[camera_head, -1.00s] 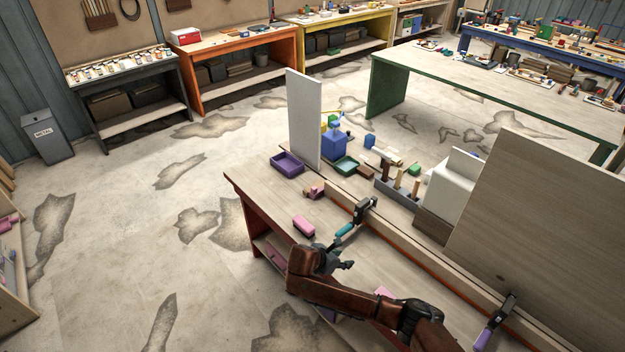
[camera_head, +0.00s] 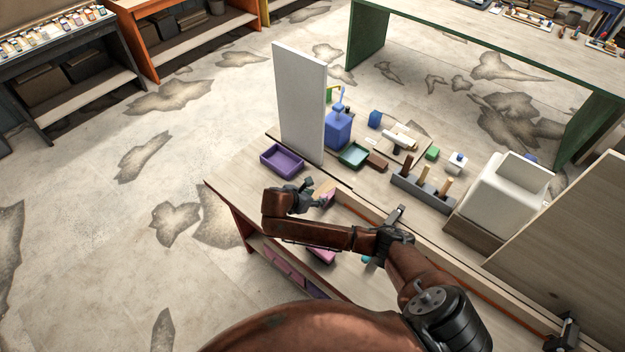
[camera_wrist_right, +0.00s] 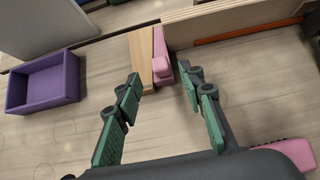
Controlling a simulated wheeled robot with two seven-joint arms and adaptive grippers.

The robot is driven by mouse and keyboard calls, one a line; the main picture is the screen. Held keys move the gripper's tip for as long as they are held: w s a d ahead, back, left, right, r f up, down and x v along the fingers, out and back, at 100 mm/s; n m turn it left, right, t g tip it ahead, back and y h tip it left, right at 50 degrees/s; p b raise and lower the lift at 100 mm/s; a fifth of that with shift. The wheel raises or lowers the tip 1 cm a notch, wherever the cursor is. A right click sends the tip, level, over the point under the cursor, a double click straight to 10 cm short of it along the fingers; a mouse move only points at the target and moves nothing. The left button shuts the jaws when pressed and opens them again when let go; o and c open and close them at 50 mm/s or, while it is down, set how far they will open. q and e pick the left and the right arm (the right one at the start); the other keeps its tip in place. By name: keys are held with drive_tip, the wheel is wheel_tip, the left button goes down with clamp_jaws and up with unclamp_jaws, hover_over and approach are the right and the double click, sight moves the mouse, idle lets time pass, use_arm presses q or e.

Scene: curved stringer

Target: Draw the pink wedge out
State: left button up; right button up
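The pink wedge (camera_wrist_right: 161,56) lies against a light wooden block (camera_wrist_right: 139,58) near the orange-edged curved strip in the right wrist view. In the head view the pink wedge (camera_head: 327,198) shows just beyond my right gripper (camera_head: 319,193), partly hidden. In the right wrist view my right gripper (camera_wrist_right: 160,76) is open, its green-padded fingers apart. The fingertips are just short of the wedge and block, with nothing between them. My left gripper is not in view.
A purple tray (camera_head: 282,160) and a tall pale panel (camera_head: 300,105) stand beyond the gripper. Another pink piece (camera_wrist_right: 293,154) lies at the lower right in the wrist view. A clamp (camera_head: 396,215) sits on the strip. Bare tabletop (camera_head: 235,185) lies to the left.

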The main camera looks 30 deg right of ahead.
sight(324, 195)
drive_tip(key=x, duration=0.4)
drive_tip(key=shift+d, duration=0.35)
drive_tip(key=x, duration=0.3)
drive_tip(key=shift+w+a, duration=0.15)
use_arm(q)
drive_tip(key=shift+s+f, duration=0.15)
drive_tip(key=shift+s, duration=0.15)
use_arm(e)
drive_tip(key=shift+f, duration=0.15)
drive_tip(key=c, duration=0.6)
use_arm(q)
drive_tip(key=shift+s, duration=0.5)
use_arm(e)
clamp_jaws()
